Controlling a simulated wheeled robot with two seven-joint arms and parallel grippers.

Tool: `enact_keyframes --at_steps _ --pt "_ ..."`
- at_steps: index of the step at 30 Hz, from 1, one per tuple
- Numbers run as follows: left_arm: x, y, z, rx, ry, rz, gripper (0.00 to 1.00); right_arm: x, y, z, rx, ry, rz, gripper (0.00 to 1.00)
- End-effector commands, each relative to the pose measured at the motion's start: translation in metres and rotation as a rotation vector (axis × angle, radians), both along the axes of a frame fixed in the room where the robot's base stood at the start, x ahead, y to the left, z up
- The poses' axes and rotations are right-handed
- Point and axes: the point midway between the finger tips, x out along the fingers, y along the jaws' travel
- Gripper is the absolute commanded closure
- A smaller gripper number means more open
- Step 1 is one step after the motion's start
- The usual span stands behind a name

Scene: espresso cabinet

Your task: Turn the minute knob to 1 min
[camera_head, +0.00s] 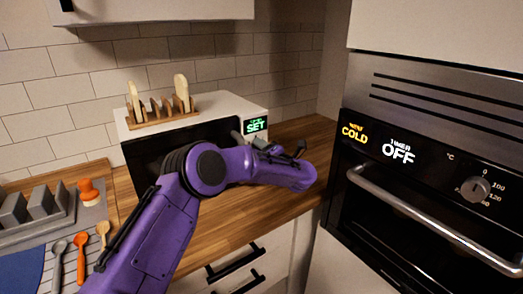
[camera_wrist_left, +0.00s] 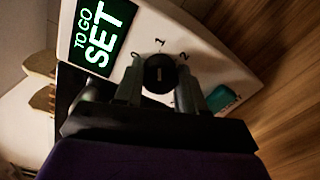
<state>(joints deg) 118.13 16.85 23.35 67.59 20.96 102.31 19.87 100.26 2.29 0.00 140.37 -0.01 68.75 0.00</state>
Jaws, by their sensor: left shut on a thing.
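The minute knob (camera_wrist_left: 159,70) is a small round black knob on the white front panel of the microwave (camera_head: 190,115), with the marks 0, 1 and 2 around it. A short light line shows on the knob, but I cannot tell which mark it points to. My left gripper (camera_wrist_left: 160,86) is shut on the knob, one finger on each side. In the head view the gripper (camera_head: 251,141) is at the panel just under the display, and it hides the knob. The green display (camera_wrist_left: 98,35) reads "TO GO SET". My right gripper is out of view.
A wooden rack (camera_head: 160,110) with bread slices stands on the microwave. A teal button (camera_wrist_left: 222,98) is beside the right finger in the wrist view. The oven (camera_head: 430,180) with its long handle stands to the right. Wooden counter (camera_head: 300,130) is clear beside the microwave.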

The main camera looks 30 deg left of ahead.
Motion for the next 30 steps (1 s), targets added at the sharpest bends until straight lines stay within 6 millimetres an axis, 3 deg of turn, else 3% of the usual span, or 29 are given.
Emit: enact_keyframes --at_steps 15,16,18,26,30 --pt "0.000 0.000 -0.001 0.006 0.020 0.000 0.91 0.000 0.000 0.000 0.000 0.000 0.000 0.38" --pt "0.000 0.000 -0.001 0.006 0.020 0.000 0.57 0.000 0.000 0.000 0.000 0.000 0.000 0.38" --pt "0.000 0.000 -0.001 0.006 0.020 0.000 0.35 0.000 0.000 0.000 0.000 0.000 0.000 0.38" --pt "0.000 0.000 -0.001 0.006 0.019 0.001 0.35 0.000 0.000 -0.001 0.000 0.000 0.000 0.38" --pt "-0.004 -0.012 -0.002 0.008 0.016 -0.002 0.35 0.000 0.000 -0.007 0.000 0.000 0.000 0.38"
